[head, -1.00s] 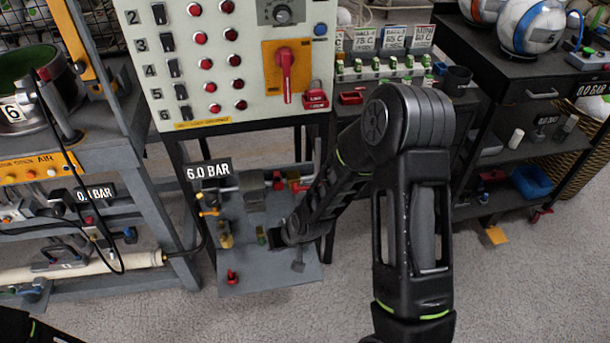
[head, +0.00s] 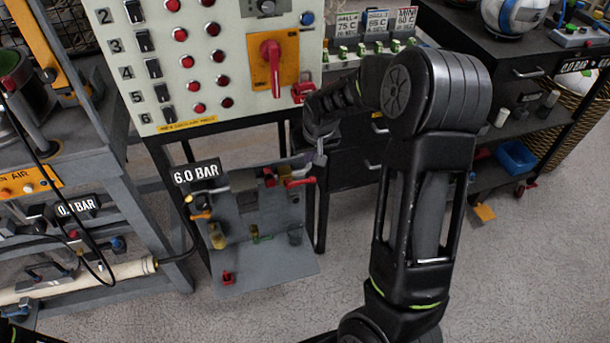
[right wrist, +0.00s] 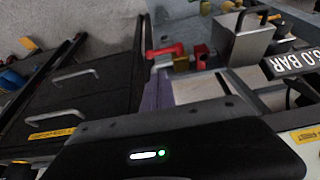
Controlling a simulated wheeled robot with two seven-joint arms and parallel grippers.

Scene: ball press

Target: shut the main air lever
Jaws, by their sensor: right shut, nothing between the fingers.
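A red lever handle (head: 301,182) sticks out sideways at the upper right of the grey air panel (head: 262,218). It also shows in the right wrist view (right wrist: 166,50), at the upper middle. I take it for the main air lever. A 6.0 BAR sign (head: 195,173) stands at the panel's upper left. My right gripper (head: 320,160) is just above and a little right of the red handle, pointing down. It is shut and empty, and I see a gap to the handle in the head view. My left gripper is out of view.
A control board with a red rotary switch (head: 270,62) and a red padlock (head: 302,91) stands above the air panel. A dark drawer cabinet (head: 355,160) is close behind my right gripper. A grey bench (head: 130,180) stands at the left. The floor in front is clear.

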